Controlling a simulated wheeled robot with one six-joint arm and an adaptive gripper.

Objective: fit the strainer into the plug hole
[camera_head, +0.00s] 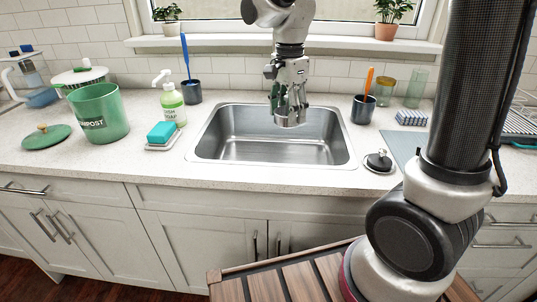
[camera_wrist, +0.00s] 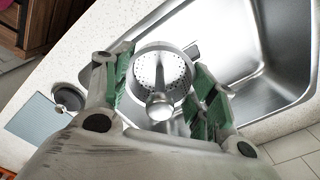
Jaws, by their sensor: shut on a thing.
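My gripper (camera_head: 291,112) hangs over the back right part of the steel sink (camera_head: 205,140). In the wrist view my gripper (camera_wrist: 162,88) is shut on the strainer (camera_wrist: 172,62), a round metal basket with small holes and a knob in its middle. The green finger pads lie on either side of its rim. The strainer is held above the sink, which also shows in the wrist view (camera_wrist: 275,45). In the head view the strainer shows only as a metal rim at the fingertips. I cannot make out the plug hole in either view; the strainer or the sink's front wall may hide it.
A black-topped stopper (camera_head: 378,161) lies on the counter right of the sink. A sponge (camera_head: 161,132) on a dish, a soap bottle (camera_head: 172,103) and a green compost bin (camera_head: 99,112) stand to the left. A dark cup (camera_head: 363,110) with an orange-handled brush stands behind right.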

